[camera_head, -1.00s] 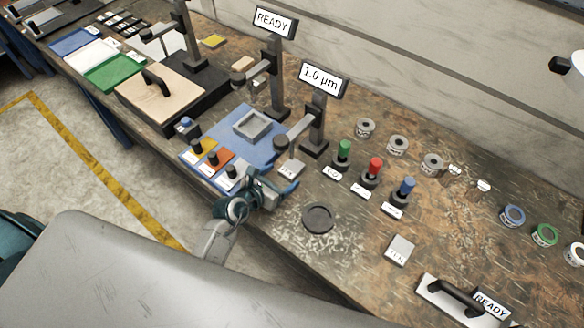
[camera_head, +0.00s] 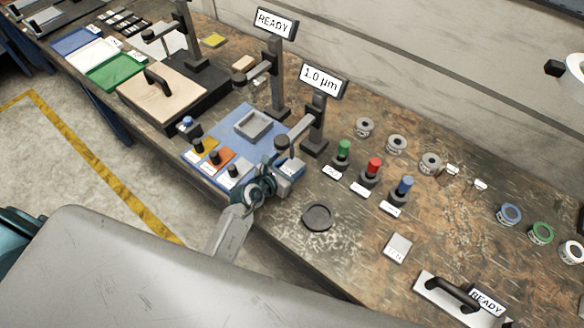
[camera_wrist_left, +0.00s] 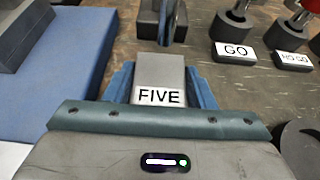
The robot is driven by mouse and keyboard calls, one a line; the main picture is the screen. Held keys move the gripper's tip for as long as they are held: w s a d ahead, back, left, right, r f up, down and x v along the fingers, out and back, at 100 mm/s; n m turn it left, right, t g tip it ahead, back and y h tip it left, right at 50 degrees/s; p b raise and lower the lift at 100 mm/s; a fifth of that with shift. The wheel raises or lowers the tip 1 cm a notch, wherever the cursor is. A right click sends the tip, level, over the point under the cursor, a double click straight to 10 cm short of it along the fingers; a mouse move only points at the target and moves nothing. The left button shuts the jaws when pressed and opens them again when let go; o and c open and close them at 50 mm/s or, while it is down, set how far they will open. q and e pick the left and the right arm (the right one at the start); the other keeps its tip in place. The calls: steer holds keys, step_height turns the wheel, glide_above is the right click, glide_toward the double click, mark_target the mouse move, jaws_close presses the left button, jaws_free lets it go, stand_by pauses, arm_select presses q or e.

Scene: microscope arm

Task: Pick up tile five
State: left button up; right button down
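Tile five (camera_wrist_left: 160,78) is a grey block whose white end label reads FIVE. It lies between the two blue fingers of my left gripper (camera_wrist_left: 160,88) in the left wrist view, with a finger close against each side. In the head view my left gripper (camera_head: 290,171) is at the table's front edge, below the microscope arm marked 1.0 µm (camera_head: 318,82), and largely covers the tile. The fingers look shut on the tile, which seems to be at table level. My right gripper is not in view.
A blue mat (camera_head: 222,128) with a grey square tray (camera_head: 253,124) and several knobs lies left of the gripper. Green, red and blue-topped plugs (camera_head: 371,170) stand to the right. A dark disc (camera_head: 318,217) and another pale tile (camera_head: 397,247) lie nearer the front.

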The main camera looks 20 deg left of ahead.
mark_target(289, 169)
arm_select(q)
steer(key=shift+c, duration=1.4)
steer(key=shift+w+r, duration=0.1)
steer(key=shift+r, duration=0.8)
steer(key=shift+s+r+b, duration=0.2)
steer(key=shift+r+b, duration=0.1)
steer(key=shift+r, duration=0.6)
steer(key=s+a+b, duration=0.1)
steer(key=s+a, duration=0.1)
steer(key=s, duration=0.3)
steer(key=s+a+b, duration=0.1)
steer(key=s, duration=0.4)
steer(key=s+a+b, duration=0.2)
steer(key=s, duration=0.3)
steer(key=shift+s+a+f, duration=0.1)
steer(key=shift+a, duration=0.2)
steer(key=shift+s+a, duration=0.25)
steer(key=shift+s, duration=0.45)
